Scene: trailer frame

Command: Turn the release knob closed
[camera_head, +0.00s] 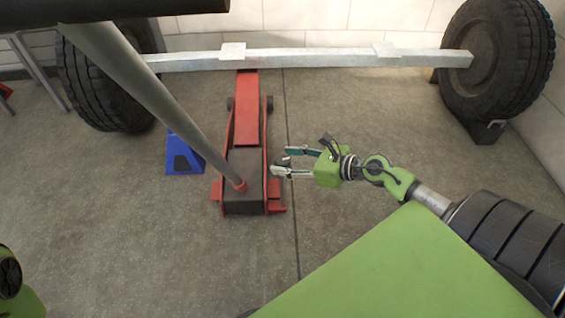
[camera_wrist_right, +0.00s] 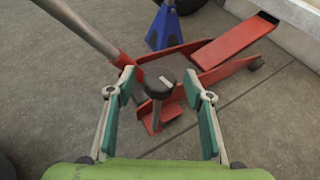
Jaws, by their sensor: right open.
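The red floor jack (camera_head: 236,130) stands on the floor with its long grey handle (camera_head: 150,105) rising toward the upper left. In the right wrist view the release knob (camera_wrist_right: 160,83) is a dark round cap with a pale mark, on a post beside the jack's red frame (camera_wrist_right: 235,68). My right gripper (camera_head: 281,162) is open at the jack's right side near its handle end. In the right wrist view its teal-padded fingers (camera_wrist_right: 157,97) are spread left and right of the knob, with visible gaps. My left gripper is not in view.
A metal axle beam (camera_head: 310,61) with large tyres (camera_head: 497,55) spans the back. A blue jack stand (camera_head: 183,155) is left of the jack and also shows in the right wrist view (camera_wrist_right: 163,27). The jack handle crosses the space at left.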

